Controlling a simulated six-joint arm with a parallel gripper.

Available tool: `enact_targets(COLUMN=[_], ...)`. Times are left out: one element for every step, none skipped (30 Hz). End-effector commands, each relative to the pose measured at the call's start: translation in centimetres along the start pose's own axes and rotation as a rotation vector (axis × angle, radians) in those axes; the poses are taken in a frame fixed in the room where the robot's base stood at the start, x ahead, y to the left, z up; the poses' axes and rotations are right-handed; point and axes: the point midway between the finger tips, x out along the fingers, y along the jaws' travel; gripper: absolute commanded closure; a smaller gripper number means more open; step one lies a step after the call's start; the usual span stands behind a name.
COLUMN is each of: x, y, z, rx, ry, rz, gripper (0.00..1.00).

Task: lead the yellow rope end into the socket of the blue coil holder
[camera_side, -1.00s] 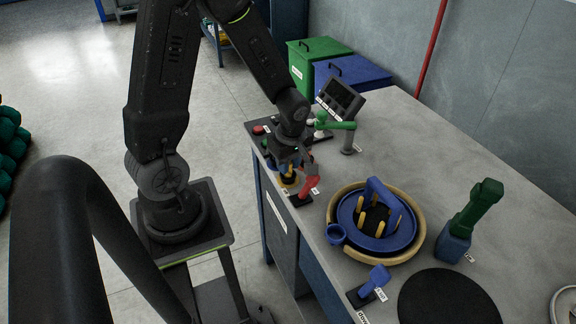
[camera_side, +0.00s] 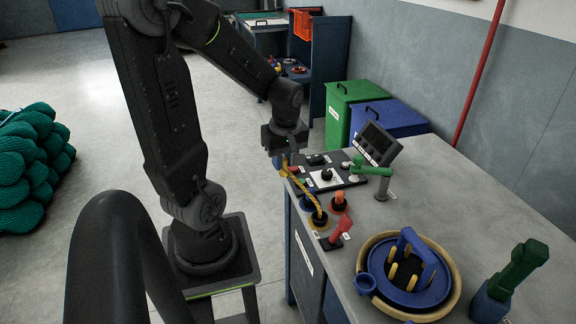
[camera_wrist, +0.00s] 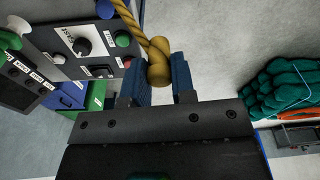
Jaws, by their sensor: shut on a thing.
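My gripper (camera_side: 281,162) is shut on the knotted end of the yellow rope (camera_side: 304,189), raised at the bench's left edge. The rope slants down right to a yellow-ringed black stand (camera_side: 319,219). In the wrist view, the rope's knot (camera_wrist: 159,62) sits between the two blue fingers of my gripper (camera_wrist: 158,80). The blue coil holder (camera_side: 399,297) lies on the bench to the right and nearer the camera, inside a tan rope coil. Its small round blue socket (camera_side: 366,284) sticks out at its left side, well apart from my gripper.
A red lever (camera_side: 341,228) and an orange-topped stand (camera_side: 338,202) stand between my gripper and the holder. A control panel (camera_side: 327,178), green lever (camera_side: 372,170) and tilted screen (camera_side: 378,143) are at the back. A green-handled tool (camera_side: 517,269) stands at the right.

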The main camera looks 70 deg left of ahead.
Motion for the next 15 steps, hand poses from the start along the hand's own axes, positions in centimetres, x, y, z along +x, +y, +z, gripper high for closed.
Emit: enact_targets(x=[-0.2,-0.3,-0.5,-0.6,-0.8,-1.0,-1.1,-1.3,-1.5,-1.7,-1.9,-2.1,-2.3,-2.4,-2.7], y=[0.7,1.1,1.7,2.2,2.7,3.3,3.8,4.2,4.7,5.1,5.4,5.7,6.0,6.1,6.3], z=[0.7,1.3,2.1,2.8,3.6,4.8,5.7,6.7,8.0,8.9,9.9,11.3,12.3,13.4,14.8], rx=[0.043,0.072,0.115,0.151,0.189,0.242,0.283,0.323,0.377,0.417,0.457,0.510,0.549,0.588,0.642], ry=[0.000,0.000,0.000,-0.001,0.000,-0.001,-0.001,-0.001,0.000,-0.001,-0.001,0.000,0.000,0.000,0.000], rz=[0.006,0.009,0.014,0.018,0.022,0.029,0.033,0.038,0.045,0.049,0.054,0.061,0.066,0.071,0.078], gripper=[0.99,0.99,0.99,0.99,0.99,0.99,0.99,0.99,0.99,0.99,0.99,0.99,0.99,0.99,0.99])
